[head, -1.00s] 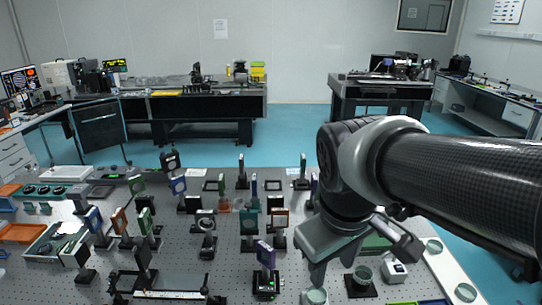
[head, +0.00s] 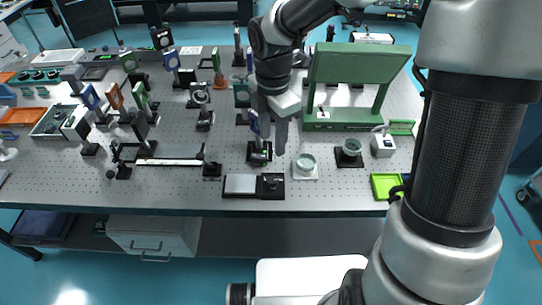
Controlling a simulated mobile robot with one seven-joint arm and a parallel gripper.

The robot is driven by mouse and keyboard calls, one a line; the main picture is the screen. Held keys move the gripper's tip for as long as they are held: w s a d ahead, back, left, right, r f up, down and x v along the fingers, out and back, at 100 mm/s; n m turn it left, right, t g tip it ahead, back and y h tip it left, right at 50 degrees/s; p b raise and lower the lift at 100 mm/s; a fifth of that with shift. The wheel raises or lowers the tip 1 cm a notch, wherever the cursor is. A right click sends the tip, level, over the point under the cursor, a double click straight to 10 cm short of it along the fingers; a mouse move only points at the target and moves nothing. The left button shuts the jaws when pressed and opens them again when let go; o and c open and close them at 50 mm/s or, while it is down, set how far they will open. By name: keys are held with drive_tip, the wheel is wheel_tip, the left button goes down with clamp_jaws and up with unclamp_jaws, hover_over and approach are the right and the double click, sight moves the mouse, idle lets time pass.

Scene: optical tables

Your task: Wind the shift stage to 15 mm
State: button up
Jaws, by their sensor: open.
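My gripper (head: 268,130) points down over the front middle of the perforated table, its jaws apart. One grey finger reaches down just right of a blue-framed optic (head: 254,124), and the other is largely hidden by the wrist. The optic stands on a small black stage (head: 259,153) with a tiny green display, too small to read. This may be the shift stage; I cannot be sure. In front of it lies a black base with a pale plate (head: 241,184) and a dark knob (head: 271,184) at its right end. I cannot tell whether a finger touches the optic.
A long rail (head: 165,161) with black end posts lies to the left. A green frame (head: 358,70) stands behind. Several optics crowd the back left.

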sight(273, 179)
wheel_tip(273, 179, down, 17)
drive_tip(key=shift+d+r+b, duration=0.1)
drive_tip(key=shift+r+b, duration=0.05)
drive_tip(key=shift+b, duration=0.75)
drive_tip(key=c, duration=1.1)
